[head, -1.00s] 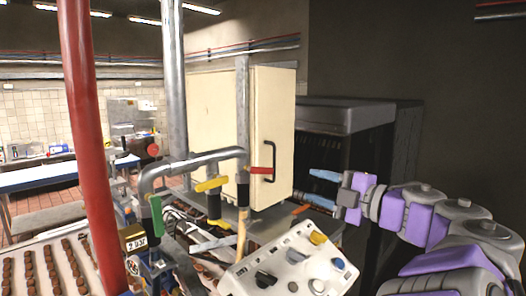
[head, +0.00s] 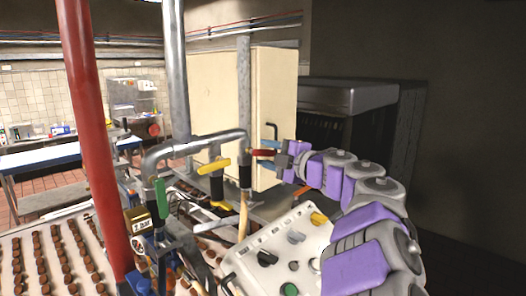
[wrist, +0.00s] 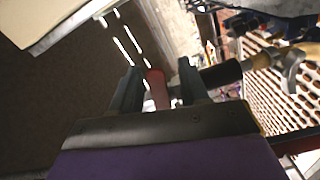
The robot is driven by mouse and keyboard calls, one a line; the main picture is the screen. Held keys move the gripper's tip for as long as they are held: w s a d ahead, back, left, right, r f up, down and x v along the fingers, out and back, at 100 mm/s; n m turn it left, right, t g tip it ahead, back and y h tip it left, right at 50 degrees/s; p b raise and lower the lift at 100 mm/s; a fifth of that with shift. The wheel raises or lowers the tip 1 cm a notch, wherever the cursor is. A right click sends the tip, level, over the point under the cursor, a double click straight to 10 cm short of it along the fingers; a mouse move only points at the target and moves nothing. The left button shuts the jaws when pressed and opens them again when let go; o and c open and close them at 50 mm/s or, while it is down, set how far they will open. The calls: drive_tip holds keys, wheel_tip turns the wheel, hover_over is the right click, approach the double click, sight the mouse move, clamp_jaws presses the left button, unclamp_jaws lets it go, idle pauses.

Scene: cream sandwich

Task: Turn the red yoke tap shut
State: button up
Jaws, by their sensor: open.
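The red tap handle (head: 262,152) sticks out to the right from a dark valve body (head: 245,172) on the grey pipe (head: 190,148). My gripper (head: 270,150) has come to it from the right, with its blue fingers by the handle. In the wrist view the red handle (wrist: 157,90) lies between the two dark fingers of my gripper (wrist: 159,80). Gaps show on both sides of the handle, so the fingers are open around it and not closed on it. The handle's far end is partly hidden by the gripper in the head view.
A yellow handle (head: 214,166) and a green handle (head: 160,199) sit on the same pipework to the left. A control box (head: 300,240) with knobs stands below my arm. A cream cabinet (head: 277,100) stands behind. A red post (head: 88,130) rises at left.

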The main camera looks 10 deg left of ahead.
drive_tip(key=shift+x, duration=0.9)
drive_tip(key=shift+c, duration=0.3)
clamp_jaws()
